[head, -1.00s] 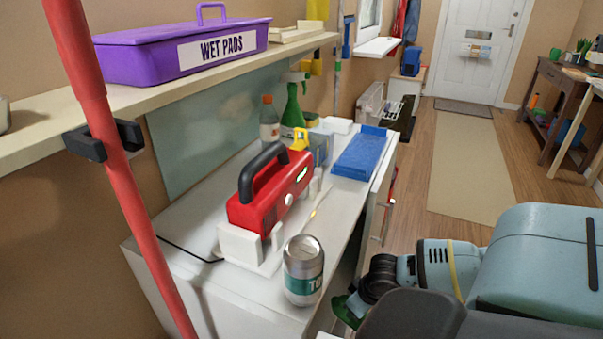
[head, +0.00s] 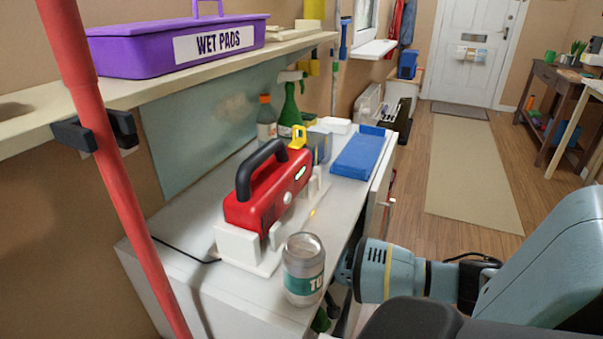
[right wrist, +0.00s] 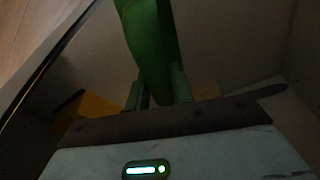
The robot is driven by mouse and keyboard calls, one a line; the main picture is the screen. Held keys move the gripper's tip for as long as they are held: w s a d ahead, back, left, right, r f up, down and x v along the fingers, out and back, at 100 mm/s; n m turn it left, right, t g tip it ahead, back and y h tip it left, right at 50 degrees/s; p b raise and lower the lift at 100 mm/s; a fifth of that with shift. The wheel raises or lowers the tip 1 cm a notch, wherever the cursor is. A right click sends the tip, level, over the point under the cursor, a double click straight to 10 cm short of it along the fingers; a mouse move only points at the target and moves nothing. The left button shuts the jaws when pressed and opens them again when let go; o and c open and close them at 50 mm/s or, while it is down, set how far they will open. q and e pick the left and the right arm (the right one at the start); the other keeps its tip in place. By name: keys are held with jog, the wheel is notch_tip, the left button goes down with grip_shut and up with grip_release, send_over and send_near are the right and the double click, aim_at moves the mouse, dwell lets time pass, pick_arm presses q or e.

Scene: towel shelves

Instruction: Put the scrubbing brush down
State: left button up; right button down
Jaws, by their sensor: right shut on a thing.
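My right gripper (right wrist: 161,88) is shut on a green handle-like thing, which I take to be the scrubbing brush (right wrist: 148,40). Its far end runs out of the top of the right wrist view, and no bristles show. In the head view my right arm reaches in from the right to the cabinet's open side, below the counter top. A bit of green (head: 321,319) shows low there, behind the counter's edge; the fingers are hidden. My left gripper is not in view.
The white counter (head: 190,285) carries a can (head: 304,270), a red device (head: 268,192), spray bottle (head: 291,108) and blue tray (head: 360,153). A red pole (head: 95,130) stands at the left. The right wrist view is dark, with orange patches (right wrist: 73,112) beside the fingers.

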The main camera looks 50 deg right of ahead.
jog(key=shift+w, duration=0.1)
jog(key=shift+w+a, duration=0.15)
jog(key=shift+w, duration=0.05)
jog(key=x, duration=0.1)
jog(key=b+x, duration=0.1)
jog(key=x, duration=0.1)
jog(key=shift+s+a+f, duration=0.1)
jog(key=shift+s+f, duration=0.05)
jog(key=shift+s, duration=0.15)
jog(key=shift+f, duration=0.1)
jog(key=shift+f, duration=0.15)
jog(key=c, duration=1.2)
grip_release()
